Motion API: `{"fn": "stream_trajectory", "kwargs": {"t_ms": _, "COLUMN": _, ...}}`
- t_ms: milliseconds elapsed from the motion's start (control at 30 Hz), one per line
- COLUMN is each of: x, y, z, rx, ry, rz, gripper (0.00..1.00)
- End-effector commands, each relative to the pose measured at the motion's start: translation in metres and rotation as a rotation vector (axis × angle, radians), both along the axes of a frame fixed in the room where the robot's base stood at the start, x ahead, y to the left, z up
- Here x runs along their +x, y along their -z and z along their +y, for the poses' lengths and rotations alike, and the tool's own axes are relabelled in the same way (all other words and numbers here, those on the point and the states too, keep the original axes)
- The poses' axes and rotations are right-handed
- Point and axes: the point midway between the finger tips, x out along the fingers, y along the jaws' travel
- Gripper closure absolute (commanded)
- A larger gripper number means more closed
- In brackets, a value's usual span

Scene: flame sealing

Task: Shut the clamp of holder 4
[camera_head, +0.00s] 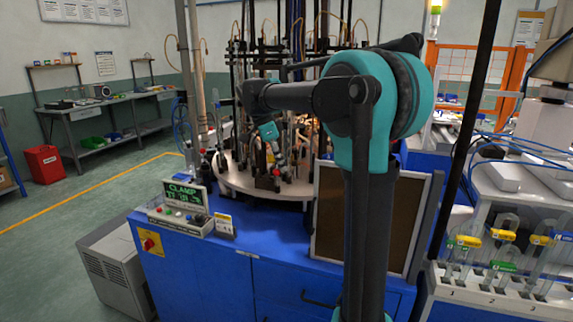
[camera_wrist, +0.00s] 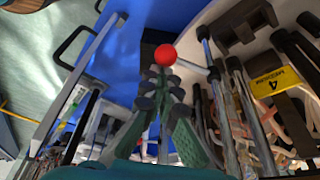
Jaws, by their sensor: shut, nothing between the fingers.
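In the wrist view a round red knob (camera_wrist: 166,55) sits just beyond the tips of my gripper (camera_wrist: 161,78). A thin grey lever runs from the knob to the right, toward dark rods. A yellow label with a 4 (camera_wrist: 283,82) marks holder 4 at the right. My gripper is shut, with nothing seen between its fingers. Its tips overlap the knob's lower edge in the picture; I cannot tell whether they touch. In the head view my gripper (camera_head: 270,157) is small among the holders on the round table. Whether the clamp is open or shut is unclear.
The round pale table (camera_head: 240,183) carries crowded rods, hoses and holders around my gripper. A control panel reading CLAMP (camera_head: 185,195) stands on the blue cabinet in front. A dark framed panel (camera_head: 365,220) stands at its right. A rack with coloured tags (camera_head: 500,240) is farther right.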

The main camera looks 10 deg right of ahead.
Motion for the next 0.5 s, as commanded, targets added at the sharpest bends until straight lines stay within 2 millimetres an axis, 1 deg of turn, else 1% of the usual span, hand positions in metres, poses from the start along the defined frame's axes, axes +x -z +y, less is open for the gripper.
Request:
{"fn": "stream_trajectory", "kwargs": {"t_ms": 200, "x": 0.0, "y": 0.0, "z": 0.012, "rx": 0.001, "ry": -0.004, "rz": 0.0, "gripper": 1.0}}
{"fn": "stream_trajectory", "kwargs": {"t_ms": 500, "x": 0.001, "y": 0.0, "z": 0.02, "rx": 0.001, "ry": -0.006, "rz": -0.001, "gripper": 1.0}}
